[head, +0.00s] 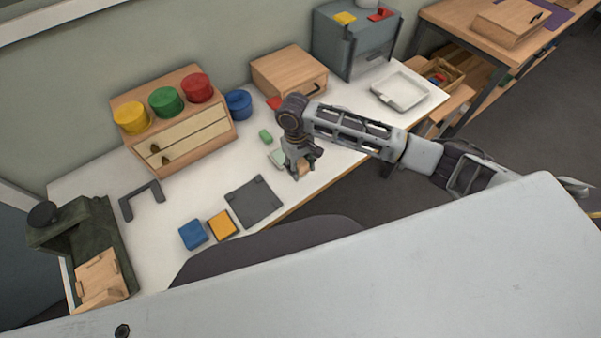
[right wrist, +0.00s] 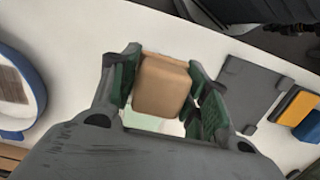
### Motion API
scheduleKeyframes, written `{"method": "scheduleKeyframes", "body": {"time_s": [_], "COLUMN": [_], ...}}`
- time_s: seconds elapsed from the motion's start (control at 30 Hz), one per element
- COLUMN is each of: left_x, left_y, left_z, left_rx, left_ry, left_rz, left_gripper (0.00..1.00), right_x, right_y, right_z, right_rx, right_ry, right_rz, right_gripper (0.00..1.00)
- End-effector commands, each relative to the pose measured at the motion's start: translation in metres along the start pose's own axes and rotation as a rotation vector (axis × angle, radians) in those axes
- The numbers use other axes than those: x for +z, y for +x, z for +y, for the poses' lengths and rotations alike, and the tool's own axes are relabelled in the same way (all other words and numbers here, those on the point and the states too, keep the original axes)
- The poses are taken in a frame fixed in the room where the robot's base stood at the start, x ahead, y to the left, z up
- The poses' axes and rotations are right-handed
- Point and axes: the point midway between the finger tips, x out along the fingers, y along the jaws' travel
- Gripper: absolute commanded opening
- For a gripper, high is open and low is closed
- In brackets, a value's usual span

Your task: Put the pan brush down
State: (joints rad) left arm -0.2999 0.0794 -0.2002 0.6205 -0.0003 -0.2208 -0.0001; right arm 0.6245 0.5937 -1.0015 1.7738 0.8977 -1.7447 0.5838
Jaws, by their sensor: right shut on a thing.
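The pan brush, seen as a tan wooden block (right wrist: 163,88), sits between the fingers of my right gripper (right wrist: 165,95) in the right wrist view. In the head view my right gripper (head: 302,170) points down over the white table, near its front edge, and a bit of the tan block (head: 304,166) shows between its fingers. The gripper is shut on the block. No bristles are visible on it, and I cannot tell whether it touches the table. My left gripper is not in view.
A dark grey mat (head: 254,201) lies left of my right gripper, with a yellow block (head: 222,225) and a blue block (head: 193,235) beyond. A pale green piece (head: 277,157) lies beside the gripper. A blue tub (head: 238,104) and drawer box (head: 185,142) stand behind.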

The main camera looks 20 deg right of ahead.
Motion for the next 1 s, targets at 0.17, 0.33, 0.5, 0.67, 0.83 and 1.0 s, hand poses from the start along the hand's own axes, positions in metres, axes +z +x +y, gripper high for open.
{"method": "scheduleKeyframes", "body": {"time_s": [0.17, 0.33, 0.5, 0.67, 0.83, 1.0], "left_x": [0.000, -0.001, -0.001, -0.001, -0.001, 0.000], "left_y": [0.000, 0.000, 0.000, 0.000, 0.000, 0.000], "left_z": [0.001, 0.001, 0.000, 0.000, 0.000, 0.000], "left_rx": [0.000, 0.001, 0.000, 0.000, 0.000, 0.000], "left_ry": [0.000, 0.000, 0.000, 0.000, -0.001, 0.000], "left_rz": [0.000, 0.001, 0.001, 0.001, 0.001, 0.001], "left_gripper": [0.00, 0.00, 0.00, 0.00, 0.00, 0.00], "right_x": [-0.001, -0.001, -0.001, -0.003, -0.005, -0.006], "right_y": [0.006, 0.006, 0.010, 0.025, 0.040, 0.043], "right_z": [0.000, 0.000, 0.000, 0.000, 0.000, 0.000], "right_rx": [0.000, 0.000, 0.000, 0.002, 0.001, 0.000], "right_ry": [0.001, 0.001, 0.001, 0.001, 0.001, 0.000], "right_rz": [0.000, 0.001, 0.000, -0.001, 0.000, 0.001], "right_gripper": [0.27, 0.27, 0.27, 0.27, 0.27, 0.27]}}
